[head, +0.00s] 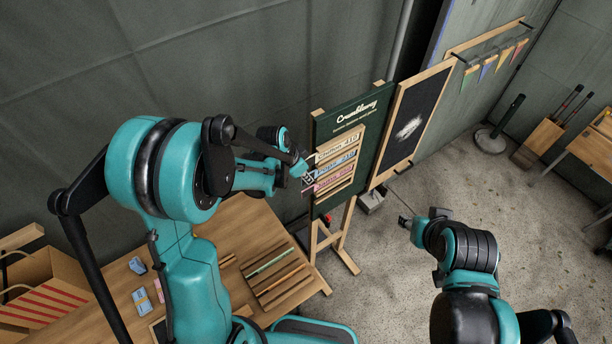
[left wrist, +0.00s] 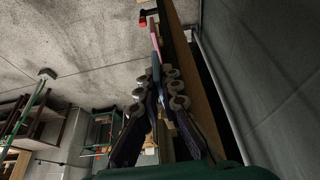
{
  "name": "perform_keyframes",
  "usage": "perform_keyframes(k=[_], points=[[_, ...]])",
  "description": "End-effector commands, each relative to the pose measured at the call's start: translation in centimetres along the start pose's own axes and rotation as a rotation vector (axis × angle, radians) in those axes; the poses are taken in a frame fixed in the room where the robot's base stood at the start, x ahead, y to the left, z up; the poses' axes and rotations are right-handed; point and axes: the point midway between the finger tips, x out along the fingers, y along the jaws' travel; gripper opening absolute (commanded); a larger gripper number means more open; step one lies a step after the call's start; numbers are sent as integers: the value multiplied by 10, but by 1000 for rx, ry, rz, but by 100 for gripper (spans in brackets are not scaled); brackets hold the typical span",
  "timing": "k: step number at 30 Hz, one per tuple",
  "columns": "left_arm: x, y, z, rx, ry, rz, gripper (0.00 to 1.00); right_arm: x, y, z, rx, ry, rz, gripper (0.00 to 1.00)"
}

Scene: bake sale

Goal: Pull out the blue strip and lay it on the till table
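The blue strip (head: 337,165) sits in the menu board's wooden rack (head: 362,150), between a cream strip (head: 336,150) above and a pink strip (head: 333,179) below. My left gripper (head: 307,174) is at the left ends of the strips. In the left wrist view, my left gripper's fingers (left wrist: 159,88) stand either side of a blue strip end (left wrist: 156,66), with a narrow gap that looks open; contact is unclear. The till table is probably the wooden table (head: 222,222) at lower left. My right gripper (head: 404,221) is away from the board; its fingers are too small to read.
The table carries a slatted wooden rack (head: 272,272) with a green strip, and small blue packs (head: 142,300). A chalkboard (head: 412,122) stands right of the menu board.

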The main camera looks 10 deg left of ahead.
Motion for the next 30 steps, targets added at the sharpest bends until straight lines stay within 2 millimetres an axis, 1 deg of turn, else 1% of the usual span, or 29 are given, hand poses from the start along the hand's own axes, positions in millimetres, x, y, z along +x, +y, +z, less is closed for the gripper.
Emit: perform_keyframes(k=[8, 30], points=[[-1, 0, 3, -1, 0, 0, 0, 0, 0, 0, 0, 0, 0, 40], [-19, 0, 46, -1, 1, -1, 0, 6, 0, 4, 0, 0, 0, 40]])
